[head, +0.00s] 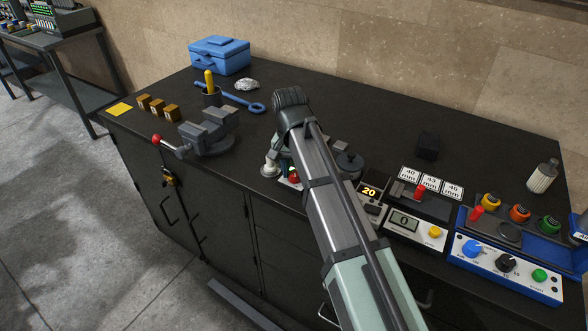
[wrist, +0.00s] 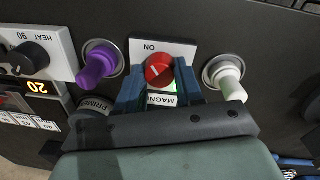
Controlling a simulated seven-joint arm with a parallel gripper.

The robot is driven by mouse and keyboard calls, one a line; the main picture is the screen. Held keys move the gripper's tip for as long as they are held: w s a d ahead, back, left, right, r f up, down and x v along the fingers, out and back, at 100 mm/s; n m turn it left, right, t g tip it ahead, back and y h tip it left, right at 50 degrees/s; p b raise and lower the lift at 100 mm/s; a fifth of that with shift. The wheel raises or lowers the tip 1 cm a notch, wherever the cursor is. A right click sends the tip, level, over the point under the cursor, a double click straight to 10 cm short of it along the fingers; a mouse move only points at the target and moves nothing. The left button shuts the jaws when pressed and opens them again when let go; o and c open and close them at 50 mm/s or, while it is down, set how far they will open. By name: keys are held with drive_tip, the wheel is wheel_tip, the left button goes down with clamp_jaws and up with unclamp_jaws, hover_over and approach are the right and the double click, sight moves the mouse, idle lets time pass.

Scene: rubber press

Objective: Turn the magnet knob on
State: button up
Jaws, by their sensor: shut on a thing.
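The magnet knob (wrist: 157,67) is a red round knob on a white plate (wrist: 178,48) in the wrist view. A white pointer line on the knob runs at a slant. A green patch shows just below it. My gripper (wrist: 160,82) has its blue fingers shut on the magnet knob, one on each side. In the head view, the red knob (head: 293,176) shows at the left edge of my arm, which hides most of the gripper.
A purple lever (wrist: 98,64) and a white lever (wrist: 230,82) stand close on either side. A heat dial (wrist: 30,57) is farther left. In the head view, a grey vise (head: 208,133) stands left, and control boxes (head: 415,227) sit right of my arm.

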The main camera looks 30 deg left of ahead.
sight(291, 172)
idle(0.3)
drive_tip(key=o, duration=1)
drive_tip(key=shift+o, duration=0.2)
wheel_tip(291, 172, up, 14)
drive_tip(key=shift+a, duration=0.4)
drive_tip(key=shift+s+f, duration=0.1)
